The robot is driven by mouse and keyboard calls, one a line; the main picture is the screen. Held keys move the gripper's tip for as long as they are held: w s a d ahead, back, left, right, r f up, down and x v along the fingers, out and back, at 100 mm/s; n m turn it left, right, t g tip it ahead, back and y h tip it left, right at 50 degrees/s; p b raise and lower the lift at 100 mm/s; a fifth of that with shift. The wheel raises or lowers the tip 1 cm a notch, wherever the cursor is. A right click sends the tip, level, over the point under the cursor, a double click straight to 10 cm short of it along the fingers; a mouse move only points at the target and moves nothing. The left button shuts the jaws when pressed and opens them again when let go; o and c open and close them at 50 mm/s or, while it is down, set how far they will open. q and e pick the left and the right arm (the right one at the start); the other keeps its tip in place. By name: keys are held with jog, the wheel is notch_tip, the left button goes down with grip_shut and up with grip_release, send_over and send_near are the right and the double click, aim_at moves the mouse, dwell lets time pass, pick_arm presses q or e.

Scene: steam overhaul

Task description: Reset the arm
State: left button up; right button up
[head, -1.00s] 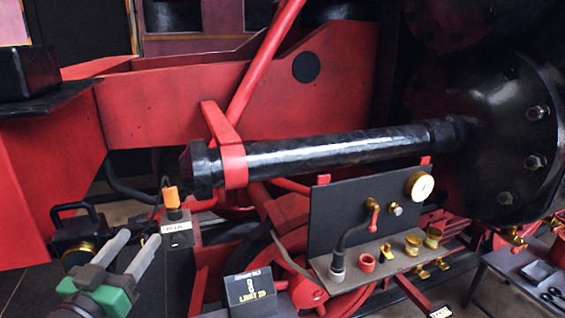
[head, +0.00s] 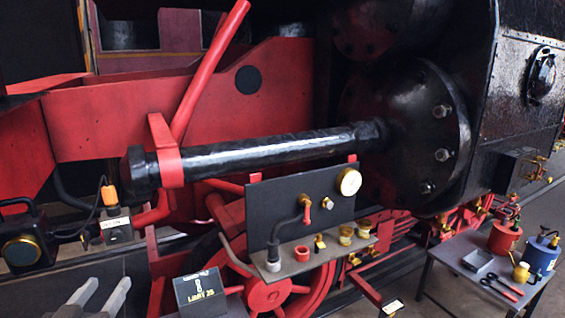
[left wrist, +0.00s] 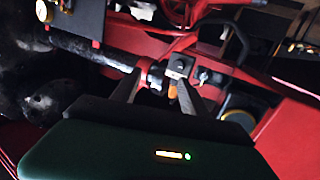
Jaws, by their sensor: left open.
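My left gripper (head: 103,290) shows at the bottom left of the head view, with two grey fingers apart and nothing between them. In the left wrist view its dark fingers (left wrist: 158,85) spread open above the green housing. Beyond them is the locomotive's rod area, with a small orange-topped box between and behind the fingertips. In the head view the gripper is in front of the orange-topped box (head: 115,222) and apart from it. My right gripper is in neither view.
A black cylinder rod (head: 260,152) crosses the red frame. A dark panel with a gauge (head: 348,182) stands below it. A lamp (head: 22,248) is at far left. A table (head: 450,282) with red and blue cans stands right.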

pick_arm(q)
jog(key=s+d+f+g+b, duration=0.1)
jog(key=d+f+g+b, duration=0.3)
jog(key=f, duration=0.6)
jog(key=d+f+g, duration=0.3)
jog(key=d+f, duration=0.2)
jog(key=f, duration=0.5)
jog(key=s+d+f+m+g+h+b, duration=0.1)
jog(key=s+d+f+g, duration=0.2)
jog(key=s+d+f, duration=0.2)
jog(key=s+d+f+g+h+b, duration=0.1)
jog(key=s+d+f+g, duration=0.3)
jog(key=f, duration=0.6)
jog(key=shift+s+d+m, duration=0.4)
jog(key=shift+s+d, duration=0.3)
jog(key=shift+s, duration=0.6)
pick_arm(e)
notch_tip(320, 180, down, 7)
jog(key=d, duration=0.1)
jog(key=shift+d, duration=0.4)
pick_arm(q)
jog(key=shift+a+f, duration=0.1)
jog(key=shift+a, duration=0.25)
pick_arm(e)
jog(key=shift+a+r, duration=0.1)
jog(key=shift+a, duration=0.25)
